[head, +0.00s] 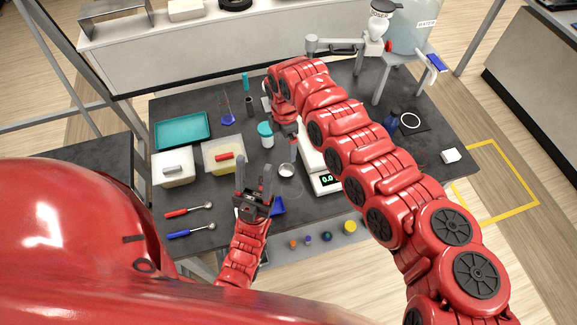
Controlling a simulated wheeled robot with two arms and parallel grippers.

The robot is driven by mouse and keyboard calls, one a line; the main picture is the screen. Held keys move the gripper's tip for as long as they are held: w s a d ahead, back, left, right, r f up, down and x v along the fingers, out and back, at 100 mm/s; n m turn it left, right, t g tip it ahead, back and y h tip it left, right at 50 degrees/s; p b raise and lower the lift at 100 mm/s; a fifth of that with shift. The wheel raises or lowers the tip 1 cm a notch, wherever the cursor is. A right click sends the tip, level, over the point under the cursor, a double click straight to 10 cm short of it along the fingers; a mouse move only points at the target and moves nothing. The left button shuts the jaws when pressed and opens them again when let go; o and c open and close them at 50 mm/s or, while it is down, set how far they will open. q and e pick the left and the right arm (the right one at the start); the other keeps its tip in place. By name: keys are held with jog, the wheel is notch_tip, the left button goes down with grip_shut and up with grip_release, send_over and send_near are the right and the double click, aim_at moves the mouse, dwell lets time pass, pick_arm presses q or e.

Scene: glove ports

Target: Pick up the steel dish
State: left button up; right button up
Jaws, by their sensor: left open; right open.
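The steel dish (286,171) is a small round silvery bowl on the dark table, just left of the white scale (323,179). My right gripper (292,150) points down just behind and above the dish. It is open, with its fingers only partly visible, and I cannot tell whether it touches the rim. My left gripper (254,168) is open and empty, fingers pointing up in the picture, to the left of the dish and nearer the front edge.
My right arm covers the table's right middle.

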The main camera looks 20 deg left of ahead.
notch_tip(320, 180, down, 5)
jog(key=b, duration=0.4)
send_over(287, 172)
notch_tip(287, 172, down, 4)
jog(key=shift+s+a+f, duration=0.1)
jog(key=shift+s+f, duration=0.05)
jog(key=shift+f, duration=0.05)
jog(key=shift+s+f+b, duration=0.1)
jog(key=shift+f+b, duration=0.15)
jog(key=shift+b, duration=0.05)
jog(key=f+b, duration=0.2)
jog(key=f, duration=0.1)
jog(key=f+b, duration=0.1)
jog(key=f, duration=0.1)
jog(key=shift+w+b, duration=0.25)
jog(key=shift+b, duration=0.05)
jog(key=shift+r, duration=0.15)
jog(key=shift+s+r, duration=0.1)
jog(key=shift+c, duration=1.3)
jog(key=c, duration=1.1)
jog(key=shift+c, duration=0.2)
